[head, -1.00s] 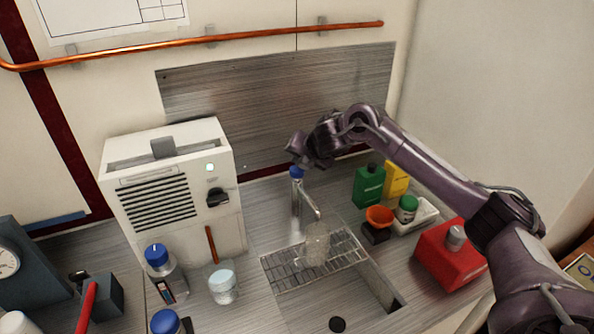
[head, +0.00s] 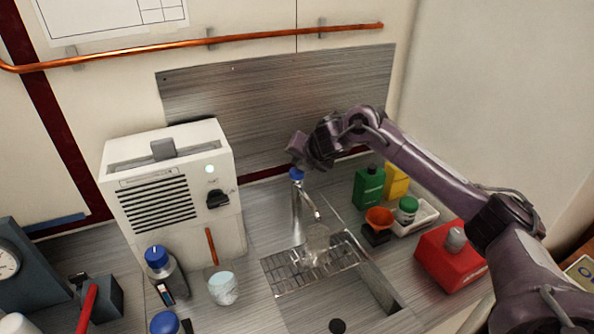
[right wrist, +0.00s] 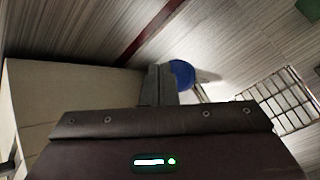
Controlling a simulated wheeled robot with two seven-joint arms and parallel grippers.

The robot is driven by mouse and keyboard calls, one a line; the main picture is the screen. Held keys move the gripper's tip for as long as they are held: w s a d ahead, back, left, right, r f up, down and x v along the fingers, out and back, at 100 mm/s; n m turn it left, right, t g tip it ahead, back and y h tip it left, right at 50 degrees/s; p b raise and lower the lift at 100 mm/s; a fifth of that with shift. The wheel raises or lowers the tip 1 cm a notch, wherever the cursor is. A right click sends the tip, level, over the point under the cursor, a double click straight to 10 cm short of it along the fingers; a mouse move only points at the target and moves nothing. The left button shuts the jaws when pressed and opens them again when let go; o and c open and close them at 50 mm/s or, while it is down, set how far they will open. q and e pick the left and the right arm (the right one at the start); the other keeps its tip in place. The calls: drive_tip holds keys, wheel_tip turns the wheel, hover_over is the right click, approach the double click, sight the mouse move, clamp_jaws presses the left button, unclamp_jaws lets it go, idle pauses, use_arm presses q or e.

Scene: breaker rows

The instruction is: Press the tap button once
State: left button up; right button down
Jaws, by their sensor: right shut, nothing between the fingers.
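The tap (head: 299,205) is a slim silver column with a blue button (head: 296,174) on top. It stands behind the wire rack, its spout pointing to the front right. My right gripper (head: 298,160) is shut and empty, with its fingertips at the button's top. In the right wrist view the shut fingers (right wrist: 158,85) are beside the blue button (right wrist: 182,74) and partly overlap it. I cannot tell for sure whether they touch. A clear glass (head: 316,245) stands on the rack under the spout. My left gripper is not in view.
A white machine (head: 170,190) stands left of the tap. Green bottle (head: 368,186), orange funnel (head: 379,217) and red can (head: 448,262) stand to the right. A copper pipe (head: 250,39) runs along the back wall.

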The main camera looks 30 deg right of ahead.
sight(297, 170)
drive_tip(key=shift+f, duration=0.15)
idle(0.6)
drive_tip(key=shift+f, duration=0.3)
drive_tip(key=shift+s+f+b, duration=0.1)
drive_tip(key=shift+f+b, duration=0.9)
drive_tip(key=shift+f, duration=0.05)
idle(0.8)
drive_tip(key=shift+r, duration=0.1)
drive_tip(key=shift+r+p, duration=1.15)
drive_tip(key=shift+r, duration=0.15)
drive_tip(key=shift+r+p, duration=0.5)
drive_tip(key=shift+r, duration=0.15)
wheel_tip(297, 170, up, 4)
drive_tip(key=p, duration=0.3)
drive_tip(key=shift+f, duration=0.1)
